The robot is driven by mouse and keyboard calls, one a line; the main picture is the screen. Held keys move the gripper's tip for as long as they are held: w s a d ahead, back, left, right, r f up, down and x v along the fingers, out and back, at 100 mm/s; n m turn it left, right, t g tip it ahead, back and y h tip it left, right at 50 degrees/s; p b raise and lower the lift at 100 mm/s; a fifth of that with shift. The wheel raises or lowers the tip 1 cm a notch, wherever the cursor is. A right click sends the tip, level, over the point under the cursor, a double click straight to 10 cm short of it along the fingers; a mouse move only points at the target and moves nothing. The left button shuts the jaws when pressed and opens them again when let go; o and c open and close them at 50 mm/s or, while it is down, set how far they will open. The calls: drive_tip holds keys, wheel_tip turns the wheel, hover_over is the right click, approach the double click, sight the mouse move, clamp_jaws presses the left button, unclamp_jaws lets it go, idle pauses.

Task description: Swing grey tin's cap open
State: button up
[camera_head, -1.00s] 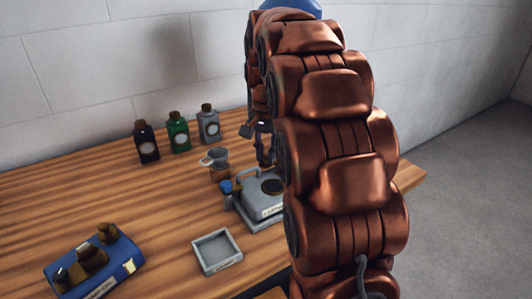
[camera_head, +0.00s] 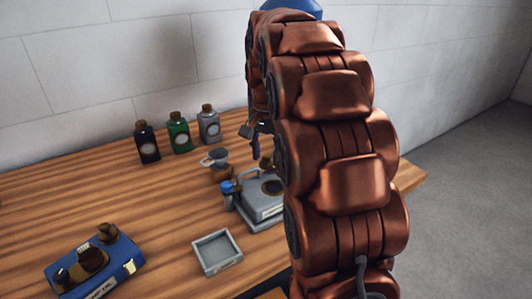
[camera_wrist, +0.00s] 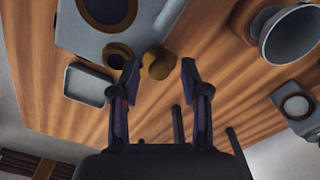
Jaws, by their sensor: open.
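The grey tin (camera_head: 262,209) stands on the table beside my arm, with a dark round patch on its top. In the wrist view its grey body (camera_wrist: 80,35) fills the upper left. The brass-coloured cap (camera_wrist: 157,63) shows beside a dark-ringed round spot on the tin; it also shows behind the tin's top in the head view (camera_head: 265,162). My gripper (camera_wrist: 160,68) is open and empty, its two fingertips apart on either side of the cap in the picture. I cannot tell how far above the cap they are. My arm hides the tin's right side.
A grey funnel (camera_head: 214,156) stands just behind the tin. A shallow grey tray (camera_head: 216,252) lies in front-left. A blue tin (camera_head: 120,262) with brass caps is farther left. Black (camera_head: 147,143), green (camera_head: 179,133) and grey (camera_head: 209,125) bottles stand near the wall.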

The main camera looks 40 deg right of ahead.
sight(266, 157)
drive_tip(key=shift+r, duration=3.8)
drive_tip(key=s+a+f+n, duration=0.1)
drive_tip(key=a, duration=0.1)
drive_tip(key=s+a, duration=0.2)
drive_tip(key=s+a+f+n, duration=0.1)
drive_tip(key=shift+s+a+f+n+g, duration=0.3)
drive_tip(key=shift+s+a+f, duration=0.05)
drive_tip(key=shift+a, duration=0.05)
drive_tip(key=s+a+f+n, duration=0.1)
drive_tip(key=s+a, duration=0.1)
drive_tip(key=s+a+f+n, duration=0.1)
drive_tip(key=s+a+f, duration=0.1)
drive_tip(key=s, duration=0.1)
drive_tip(key=s+a+f+n, duration=0.1)
drive_tip(key=s+a, duration=0.1)
drive_tip(key=shift+s+f+g, duration=0.15)
drive_tip(key=shift+s+g, duration=0.1)
drive_tip(key=shift+g, duration=0.05)
drive_tip(key=s+a+f+n+g, duration=0.1)
drive_tip(key=s+a+f+n, duration=0.2)
drive_tip(key=s+f, duration=0.35)
drive_tip(key=s+a+f+n, duration=0.3)
drive_tip(key=s+a+f, duration=0.1)
drive_tip(key=s, duration=0.6)
wheel_tip(266, 157, up, 13)
drive_tip(key=p, duration=1.2)
drive_tip(key=shift+d, duration=0.2)
drive_tip(key=shift+r, duration=0.1)
